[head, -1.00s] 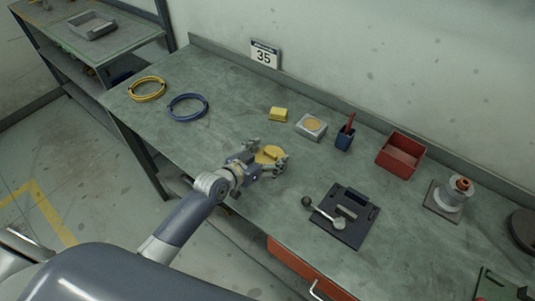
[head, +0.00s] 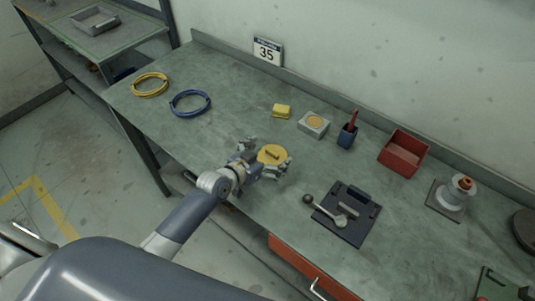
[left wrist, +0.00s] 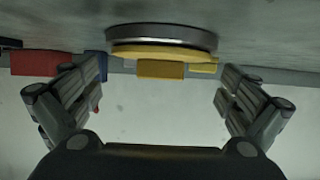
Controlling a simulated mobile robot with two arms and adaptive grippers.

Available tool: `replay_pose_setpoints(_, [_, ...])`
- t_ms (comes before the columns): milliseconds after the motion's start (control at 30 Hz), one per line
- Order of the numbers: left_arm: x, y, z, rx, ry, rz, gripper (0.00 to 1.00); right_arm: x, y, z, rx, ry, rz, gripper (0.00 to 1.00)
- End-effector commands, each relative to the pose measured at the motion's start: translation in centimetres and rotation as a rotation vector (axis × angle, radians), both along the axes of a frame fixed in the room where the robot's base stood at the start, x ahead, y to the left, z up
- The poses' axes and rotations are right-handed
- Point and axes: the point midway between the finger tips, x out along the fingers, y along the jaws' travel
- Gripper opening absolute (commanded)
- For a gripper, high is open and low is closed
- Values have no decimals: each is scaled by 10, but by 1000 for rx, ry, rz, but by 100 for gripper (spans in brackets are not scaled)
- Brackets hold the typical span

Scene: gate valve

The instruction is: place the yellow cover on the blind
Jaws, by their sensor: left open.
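The yellow cover (head: 272,154) is a round disc with a raised tab, on the bench beyond my left gripper (head: 266,160). In the left wrist view, which is upside down, the yellow cover (left wrist: 160,53) lies against a round grey metal piece (left wrist: 160,36), apparently the blind, and its tab (left wrist: 160,69) points away from the bench. My left gripper's fingers (left wrist: 160,95) are spread wide with nothing between their tips in that view. In the head view they are either side of the disc's near part. My right gripper is not in view.
Behind stand a small yellow block (head: 282,111), a grey box with a tan round top (head: 314,124), a blue cup (head: 347,137) and a red bin (head: 403,153). A dark fixture with a lever (head: 345,214) sits right. Coiled cables (head: 189,103) lie left. Bare bench surrounds the cover.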

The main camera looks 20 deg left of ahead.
Motion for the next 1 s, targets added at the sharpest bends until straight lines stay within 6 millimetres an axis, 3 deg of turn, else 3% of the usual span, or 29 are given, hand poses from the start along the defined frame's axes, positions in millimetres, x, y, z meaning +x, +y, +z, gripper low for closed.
replay_pose_setpoints(233, [-16,6,8,1,0,0,100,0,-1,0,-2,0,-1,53])
replay_pose_setpoints(700, [-89,33,39,1,1,-1,100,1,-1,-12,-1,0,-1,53])
replay_pose_setpoints(1000, [-104,38,49,0,0,-1,100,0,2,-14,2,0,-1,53])
